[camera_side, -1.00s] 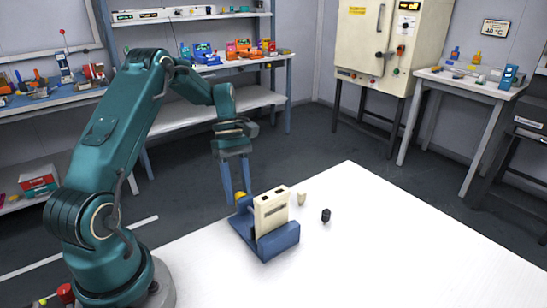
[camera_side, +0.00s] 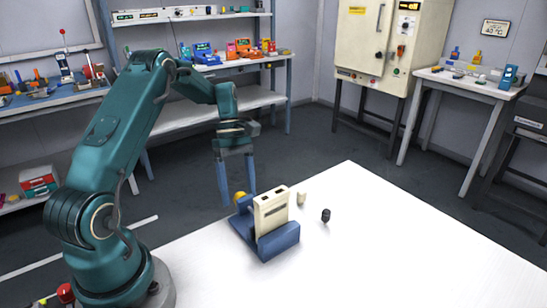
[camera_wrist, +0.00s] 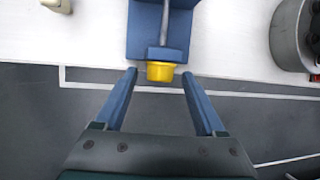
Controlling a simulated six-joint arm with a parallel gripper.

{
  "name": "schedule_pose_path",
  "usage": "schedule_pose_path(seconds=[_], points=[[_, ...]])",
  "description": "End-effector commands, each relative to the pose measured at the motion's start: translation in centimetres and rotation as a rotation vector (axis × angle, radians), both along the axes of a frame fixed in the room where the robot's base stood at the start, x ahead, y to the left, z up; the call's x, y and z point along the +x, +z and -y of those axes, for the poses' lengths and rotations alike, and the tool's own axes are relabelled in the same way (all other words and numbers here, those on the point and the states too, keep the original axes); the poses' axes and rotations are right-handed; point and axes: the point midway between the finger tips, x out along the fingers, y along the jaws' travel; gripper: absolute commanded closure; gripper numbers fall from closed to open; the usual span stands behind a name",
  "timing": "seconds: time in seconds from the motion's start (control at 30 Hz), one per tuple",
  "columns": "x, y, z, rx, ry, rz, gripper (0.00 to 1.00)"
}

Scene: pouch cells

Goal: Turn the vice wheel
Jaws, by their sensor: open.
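The blue vice (camera_side: 240,228) stands on the white table with a cream block-like cell unit (camera_side: 271,212) upright in it. Its yellow wheel (camera_side: 239,197) is at the end facing my arm. In the wrist view the yellow wheel (camera_wrist: 160,71) sits on the end of the vice's grey screw (camera_wrist: 166,25). My gripper (camera_side: 238,199) points down beside the wheel. In the wrist view my gripper (camera_wrist: 158,82) is open, its blue fingers on either side of the wheel and apart from it, with visible gaps.
A small cream piece (camera_side: 301,198) and a small black knob-like part (camera_side: 326,215) stand on the white table (camera_side: 370,235) right of the vice. The right and front of the table are clear. Shelves (camera_side: 200,115) and a cream cabinet (camera_side: 388,45) stand behind.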

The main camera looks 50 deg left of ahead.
Motion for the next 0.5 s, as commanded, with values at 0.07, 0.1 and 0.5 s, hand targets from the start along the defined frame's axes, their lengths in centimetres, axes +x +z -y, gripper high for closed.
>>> schedule_pose_path(seconds=[0.07,0.1,0.5], points=[[0.2,0.5,-0.3,0.003,0.001,0.004,0.28],[0.2,0.9,-0.5,0.003,0.0,0.004,0.28],[0.7,4.3,-1.9,0.002,0.001,0.001,0.28]])
